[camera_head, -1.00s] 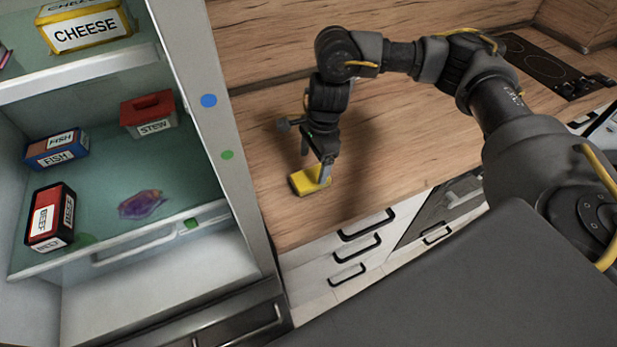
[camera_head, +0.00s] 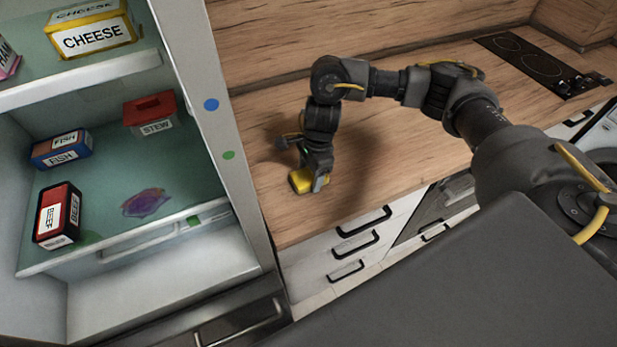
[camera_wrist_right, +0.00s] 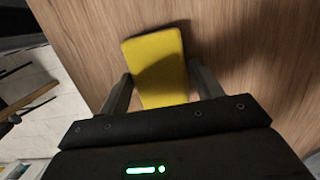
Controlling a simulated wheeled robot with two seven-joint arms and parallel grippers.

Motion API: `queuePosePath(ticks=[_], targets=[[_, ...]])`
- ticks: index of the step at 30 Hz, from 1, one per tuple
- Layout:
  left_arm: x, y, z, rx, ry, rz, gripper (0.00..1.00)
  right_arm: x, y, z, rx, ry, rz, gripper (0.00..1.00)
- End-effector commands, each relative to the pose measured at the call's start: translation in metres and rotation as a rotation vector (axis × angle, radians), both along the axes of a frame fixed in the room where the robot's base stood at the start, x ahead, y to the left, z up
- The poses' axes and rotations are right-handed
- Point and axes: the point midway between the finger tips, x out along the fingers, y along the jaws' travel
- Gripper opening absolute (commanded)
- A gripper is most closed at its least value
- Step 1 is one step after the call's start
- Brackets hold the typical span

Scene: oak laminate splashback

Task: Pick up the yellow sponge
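The yellow sponge (camera_head: 300,181) lies on the wooden counter near its front left corner. It also shows in the right wrist view (camera_wrist_right: 157,62), lying flat on the wood. My right gripper (camera_head: 318,183) is down at the sponge, pointing at the counter. In the right wrist view its open fingers (camera_wrist_right: 160,84) stand on either side of the sponge's near part. I cannot tell whether either finger touches it. The near end of the sponge is hidden by the gripper body. My left gripper is not in view.
An open fridge at left holds cheese (camera_head: 93,38), fish (camera_head: 61,152), beef (camera_head: 58,215) and stew (camera_head: 151,115) boxes and a purple item (camera_head: 146,203). Its side panel (camera_head: 215,130) stands beside the counter (camera_head: 400,135). A cooktop (camera_head: 535,62) is at the far right. The counter between is clear.

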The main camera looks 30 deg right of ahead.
Motion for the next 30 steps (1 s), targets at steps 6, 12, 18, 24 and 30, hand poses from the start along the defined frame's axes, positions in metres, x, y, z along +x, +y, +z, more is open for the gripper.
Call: queuePosePath(ticks=[6, 12, 18, 24, 30], targets=[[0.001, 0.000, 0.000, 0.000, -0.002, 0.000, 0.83, 0.000, 0.000, 0.000, 0.000, 0.000, 0.000, 0.36], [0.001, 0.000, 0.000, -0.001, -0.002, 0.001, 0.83, 0.000, 0.000, 0.000, 0.000, 0.000, 0.000, 0.34], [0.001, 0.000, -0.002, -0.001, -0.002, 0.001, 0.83, 0.001, 0.000, 0.005, 0.000, -0.003, 0.001, 0.34], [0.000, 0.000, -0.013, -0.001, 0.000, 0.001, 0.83, 0.002, 0.000, 0.026, 0.000, -0.009, 0.004, 0.34], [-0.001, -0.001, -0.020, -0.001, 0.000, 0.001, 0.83, -0.036, 0.008, 0.075, -0.002, -0.009, 0.010, 0.34]])
